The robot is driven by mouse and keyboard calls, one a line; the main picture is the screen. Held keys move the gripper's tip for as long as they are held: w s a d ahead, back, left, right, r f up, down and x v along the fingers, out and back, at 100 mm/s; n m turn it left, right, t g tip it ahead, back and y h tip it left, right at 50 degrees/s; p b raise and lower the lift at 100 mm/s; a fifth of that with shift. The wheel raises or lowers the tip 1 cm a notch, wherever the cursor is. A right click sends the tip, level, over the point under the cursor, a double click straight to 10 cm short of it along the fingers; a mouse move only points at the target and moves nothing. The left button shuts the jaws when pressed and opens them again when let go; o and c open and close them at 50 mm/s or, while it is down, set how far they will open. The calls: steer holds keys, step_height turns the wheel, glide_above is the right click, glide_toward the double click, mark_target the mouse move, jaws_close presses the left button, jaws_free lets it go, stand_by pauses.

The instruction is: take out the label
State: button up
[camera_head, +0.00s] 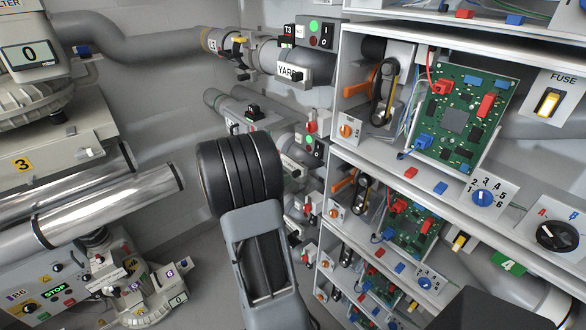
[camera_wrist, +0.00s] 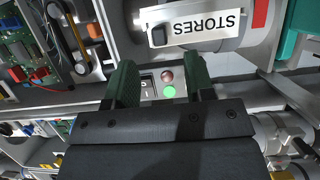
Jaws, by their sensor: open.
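A white label (camera_wrist: 200,24) reading STORES, upside down in the wrist view, sits on a grey tube at the top. A dark square piece is at its left end. My gripper (camera_wrist: 160,66) is open and empty, its two green fingers pointing toward the tube, below the label in the picture. The fingers appear apart from the label. In the head view another white label (camera_head: 292,73), reading YARD, is on a tube at the back. My gripper cannot be made out there. I cannot tell which label the task means.
A switch panel with a green light (camera_wrist: 169,91) and a red one shows between my fingers. Shelves with circuit boards (camera_head: 461,117) stand at the right. Shiny tubes (camera_head: 95,205) and a machine fill the left.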

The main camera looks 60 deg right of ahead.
mark_target(289, 168)
steer(key=shift+x, duration=2.7)
steer(key=shift+a+f, duration=0.1)
steer(key=shift+c, duration=0.4)
jaws_close()
